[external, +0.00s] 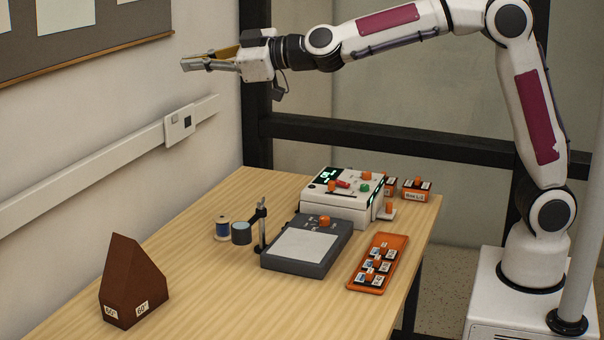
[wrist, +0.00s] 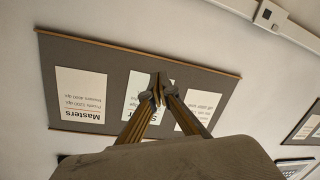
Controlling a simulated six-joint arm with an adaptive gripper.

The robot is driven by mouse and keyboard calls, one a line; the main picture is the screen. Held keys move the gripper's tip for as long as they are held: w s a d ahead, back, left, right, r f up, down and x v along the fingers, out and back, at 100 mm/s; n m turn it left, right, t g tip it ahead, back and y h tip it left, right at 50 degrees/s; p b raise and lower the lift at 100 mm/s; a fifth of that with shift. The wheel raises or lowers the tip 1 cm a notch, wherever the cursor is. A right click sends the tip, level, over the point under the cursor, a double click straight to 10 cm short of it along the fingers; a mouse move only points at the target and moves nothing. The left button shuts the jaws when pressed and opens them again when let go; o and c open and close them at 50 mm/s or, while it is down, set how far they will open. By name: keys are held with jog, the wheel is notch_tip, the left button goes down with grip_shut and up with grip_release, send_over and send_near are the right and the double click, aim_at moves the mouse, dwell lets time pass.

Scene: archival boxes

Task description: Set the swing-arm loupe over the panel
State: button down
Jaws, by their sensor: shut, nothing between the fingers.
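The swing-arm loupe has a dark post at the left edge of the grey panel (external: 283,262). Its round lens head (external: 241,233) hangs to the left of the post, over the bare wood, not above the panel. The panel is a dark slab with a pale rectangular face and an orange knob at its back. My gripper (external: 184,65) is high above the table at the upper left, far from the loupe and pointing at the wall. In the wrist view its fingertips (wrist: 160,88) meet, with nothing between them.
A thread spool (external: 222,229) stands just left of the lens. A white device (external: 335,210) with coloured knobs is behind the panel. An orange tray (external: 366,288) of small parts lies right. A brown angled block (external: 130,285) stands front left. Wood between block and panel is clear.

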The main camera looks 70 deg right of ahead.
aim_at(250, 224)
jog(key=w+a+f+t+h, duration=0.2)
jog(key=w+f+h, duration=0.25)
jog(key=w, duration=0.45)
notch_tip(250, 224, down, 10)
jog(key=w+m+g+h, duration=0.1)
jog(key=w+g+h, duration=0.1)
jog(key=h, duration=0.3)
jog(key=s+f+g+h, duration=0.4)
jog(key=s+f, duration=0.2)
jog(key=f, duration=0.7)
jog(key=s+a+f+g+h, duration=0.1)
jog(key=s+f+g+h, duration=0.2)
jog(key=s+f, duration=0.4)
notch_tip(250, 224, down, 6)
jog(key=shift+s+r+g+h, duration=0.15)
jog(key=shift+g+h, duration=0.25)
jog(key=shift+h, duration=0.25)
jog(key=x, duration=1)
jog(key=shift+s+d, duration=0.2)
jog(key=shift+s, duration=1.7)
